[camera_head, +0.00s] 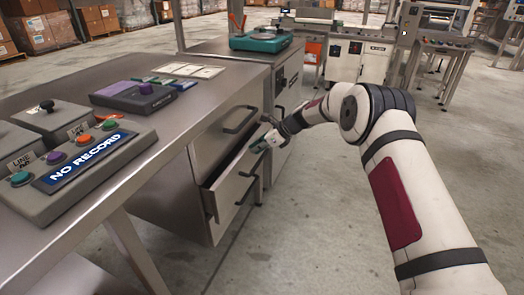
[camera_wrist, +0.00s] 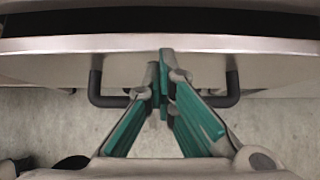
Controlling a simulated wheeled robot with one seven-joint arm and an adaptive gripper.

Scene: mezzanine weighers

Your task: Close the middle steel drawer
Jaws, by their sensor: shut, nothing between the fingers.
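The middle steel drawer (camera_head: 224,196) stands partly pulled out of the steel cabinet under the counter, with a dark gap behind its front's upper edge. Its dark bar handle (camera_head: 247,188) is on the front face. In the wrist view the drawer front (camera_wrist: 50,46) runs across the picture as a pale band, and the handle (camera_wrist: 95,92) shows on both sides of my fingers. My gripper (camera_head: 258,146) is shut and empty, its green fingertips (camera_wrist: 165,58) at the drawer front's upper edge, between the handle's ends. I cannot tell whether they touch it.
The upper drawer (camera_head: 215,137) above is shut, with its own handle (camera_head: 240,120). The steel counter (camera_head: 170,128) overhangs at left, bearing a "NO RECORD" button box (camera_head: 85,162). A second cabinet (camera_head: 288,78) stands behind. The floor (camera_head: 300,225) in front of the drawers is clear.

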